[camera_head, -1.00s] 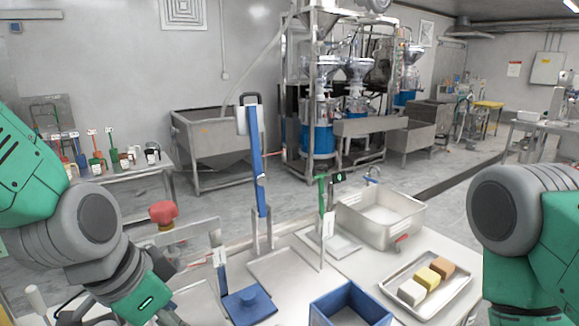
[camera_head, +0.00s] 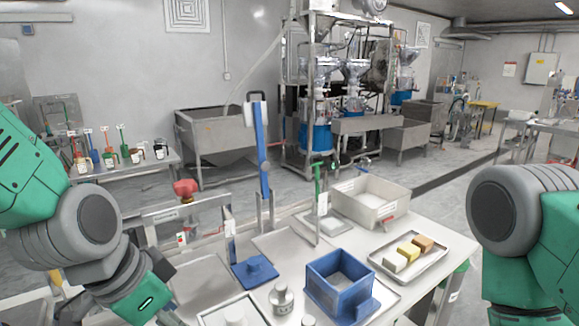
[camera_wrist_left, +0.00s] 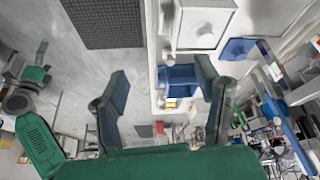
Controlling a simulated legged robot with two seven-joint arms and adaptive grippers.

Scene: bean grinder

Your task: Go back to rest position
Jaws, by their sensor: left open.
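My left gripper (camera_wrist_left: 162,88) is open, with its two fingers spread wide and nothing between them in the left wrist view. In the head view my left arm (camera_head: 85,228) is bent at the lower left, its wrist at the left end of the work table (camera_head: 440,285). My right arm (camera_head: 508,215) shows only as a bent joint at the right edge; its gripper is out of view. The blue box (camera_head: 325,290) stands on the table, apart from both arms, and also shows beyond the fingers in the left wrist view (camera_wrist_left: 180,73).
A red knob (camera_head: 186,188) stands near my left arm. Grey floor lies behind.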

